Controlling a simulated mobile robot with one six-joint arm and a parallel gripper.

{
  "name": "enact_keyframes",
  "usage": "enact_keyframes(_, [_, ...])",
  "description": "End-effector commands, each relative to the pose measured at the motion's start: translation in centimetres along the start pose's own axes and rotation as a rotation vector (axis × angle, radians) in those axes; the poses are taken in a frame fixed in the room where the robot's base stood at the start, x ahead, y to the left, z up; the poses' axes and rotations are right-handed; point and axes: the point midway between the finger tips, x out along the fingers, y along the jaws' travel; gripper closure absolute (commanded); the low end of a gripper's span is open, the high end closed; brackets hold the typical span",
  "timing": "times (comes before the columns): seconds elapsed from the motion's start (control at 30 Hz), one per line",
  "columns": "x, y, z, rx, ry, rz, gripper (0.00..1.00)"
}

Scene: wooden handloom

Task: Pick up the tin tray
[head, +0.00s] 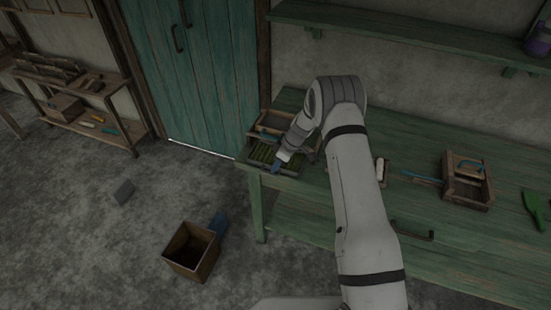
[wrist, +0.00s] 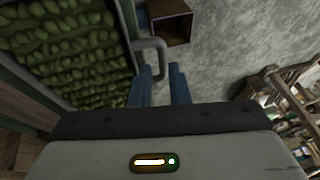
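A dark tray (head: 247,161) filled with green lumpy pieces sits on the left end of the green bench; I take it to be the tin tray. In the wrist view the tray's rim (wrist: 129,28) runs down the left side, with a grey bar handle (wrist: 163,58) sticking out from it. My arm hides part of the tray's surroundings.
A wooden box (head: 268,119) stands behind the tray. An open wooden crate (head: 192,252) is on the floor below; it also shows in the wrist view (wrist: 171,24). A wooden caddy (head: 467,187) and a green brush-like tool (head: 535,208) lie farther right on the bench (head: 440,256).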

Motion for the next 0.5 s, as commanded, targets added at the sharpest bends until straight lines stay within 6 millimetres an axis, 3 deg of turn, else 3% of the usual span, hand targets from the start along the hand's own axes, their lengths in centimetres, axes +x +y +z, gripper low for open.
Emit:
enact_keyframes(0.23, [3.0, -0.3, -0.3, 0.000, -0.001, -0.004, 0.84])
enact_keyframes(0.5, [3.8, -0.2, -0.3, 0.000, 0.000, -0.001, 0.84])
